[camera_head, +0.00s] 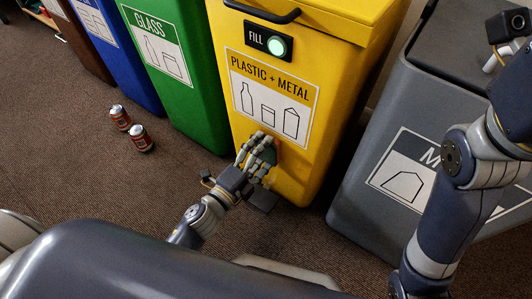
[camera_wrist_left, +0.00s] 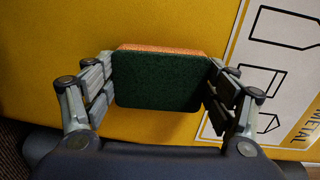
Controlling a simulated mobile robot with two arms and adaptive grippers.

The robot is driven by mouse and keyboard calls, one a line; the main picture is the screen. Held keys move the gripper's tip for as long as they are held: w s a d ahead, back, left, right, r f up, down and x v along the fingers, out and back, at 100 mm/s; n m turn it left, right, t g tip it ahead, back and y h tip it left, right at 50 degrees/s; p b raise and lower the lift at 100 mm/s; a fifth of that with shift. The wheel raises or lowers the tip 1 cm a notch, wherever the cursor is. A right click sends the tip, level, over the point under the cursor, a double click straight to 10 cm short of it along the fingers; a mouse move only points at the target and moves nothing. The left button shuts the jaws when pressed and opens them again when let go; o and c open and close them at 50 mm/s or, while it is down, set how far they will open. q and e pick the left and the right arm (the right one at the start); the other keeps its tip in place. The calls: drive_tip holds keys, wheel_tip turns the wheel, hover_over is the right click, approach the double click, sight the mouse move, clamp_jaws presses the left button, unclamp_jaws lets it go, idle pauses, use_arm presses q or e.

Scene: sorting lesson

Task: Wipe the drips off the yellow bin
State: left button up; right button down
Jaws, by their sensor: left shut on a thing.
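The yellow bin (camera_head: 312,150) stands in the middle right of the head view, with a "PLASTIC + METAL" label (camera_head: 272,98) on its front. My left gripper (camera_head: 260,152) is at the lower front of this bin, just below the label. It is shut on a sponge with a dark green scouring side (camera_wrist_left: 160,80) and an orange side (camera_wrist_left: 165,47). The orange side faces the yellow front; I cannot tell whether it touches. No drips are discernible on the visible yellow surface; the part behind the sponge is hidden. My right gripper is not in view.
A green bin (camera_head: 190,112) stands left of the yellow one, and a blue bin (camera_head: 130,70) beyond it. A grey bin (camera_head: 350,212) stands to the right, partly behind my right arm. Two cans (camera_head: 121,117) (camera_head: 141,138) stand on the carpet. The bin has a handle (camera_head: 262,13).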

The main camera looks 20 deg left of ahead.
use_arm(q)
drive_tip(key=v, duration=0.6)
idle(0.4)
drive_tip(key=shift+s+f, duration=0.1)
drive_tip(key=shift+s, duration=0.05)
drive_tip(key=shift+v, duration=1.4)
